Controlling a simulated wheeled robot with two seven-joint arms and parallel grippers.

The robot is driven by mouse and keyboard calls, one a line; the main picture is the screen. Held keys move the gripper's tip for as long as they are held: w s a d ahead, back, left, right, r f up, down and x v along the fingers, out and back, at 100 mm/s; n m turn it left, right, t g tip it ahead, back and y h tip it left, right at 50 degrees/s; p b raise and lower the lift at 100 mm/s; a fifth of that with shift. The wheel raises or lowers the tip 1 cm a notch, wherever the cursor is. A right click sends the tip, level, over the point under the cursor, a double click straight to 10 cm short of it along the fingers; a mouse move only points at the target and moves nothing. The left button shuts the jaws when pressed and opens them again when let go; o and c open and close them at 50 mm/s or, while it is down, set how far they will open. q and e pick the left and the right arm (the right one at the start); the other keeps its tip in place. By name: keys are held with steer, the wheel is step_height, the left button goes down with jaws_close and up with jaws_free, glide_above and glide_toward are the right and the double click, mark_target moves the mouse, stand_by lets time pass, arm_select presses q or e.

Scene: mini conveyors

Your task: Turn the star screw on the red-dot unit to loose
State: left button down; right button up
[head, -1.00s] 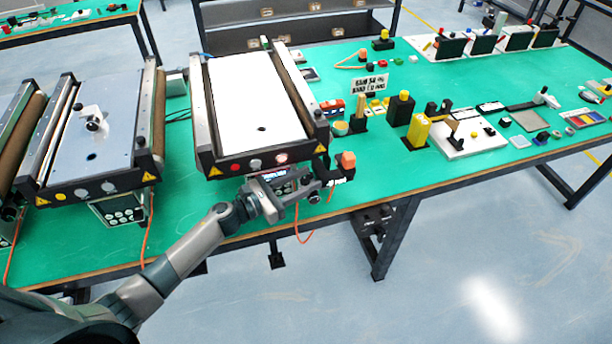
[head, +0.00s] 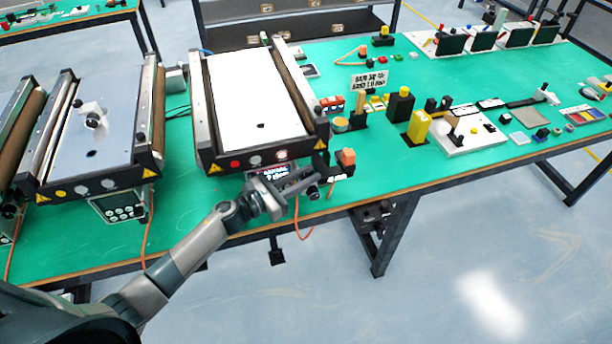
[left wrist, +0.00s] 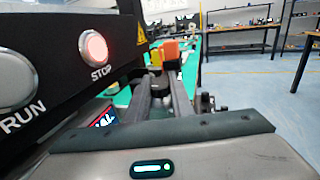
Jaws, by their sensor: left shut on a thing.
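An orange block (head: 346,157) on a dark mount is just beyond the fingertips. In the left wrist view the fingers (left wrist: 160,82) reach forward toward the orange block (left wrist: 170,50).
A lit STOP button (left wrist: 94,47) and a RUN button (left wrist: 12,88) are close on the left in the wrist view. A small display (head: 276,170) is under the unit's front. A second conveyor (head: 95,130) stands to the left. Green table (head: 345,190) is free at the front right.

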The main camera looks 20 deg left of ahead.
arm_select(q)
steer(key=n+t+y, duration=0.2)
steer(key=n+y, duration=0.1)
steer(key=y, duration=0.1)
steer(key=n+t+y+b, duration=0.1)
steer(key=n+y, duration=0.1)
steer(key=y, duration=0.1)
steer(key=shift+n+t+y, duration=0.3)
steer(key=shift+n+y, duration=0.1)
steer(key=n+y+b, duration=0.1)
steer(key=y, duration=0.2)
steer(key=n+y, duration=0.2)
steer(key=shift+f+n+y+b, duration=0.15)
steer(key=shift+n+y+b, duration=0.15)
steer(key=shift+y+b, duration=0.1)
steer(key=shift+a+n+g+y+b, duration=0.15)
steer(key=shift+n+g+y+b, duration=0.25)
steer(key=shift+n+y+b, duration=0.95)
steer(key=shift+y+p, duration=0.65)
steer(key=shift+y, duration=0.1)
steer(key=c, duration=1.6)
jaws_free()
steer(key=shift+o, duration=0.2)
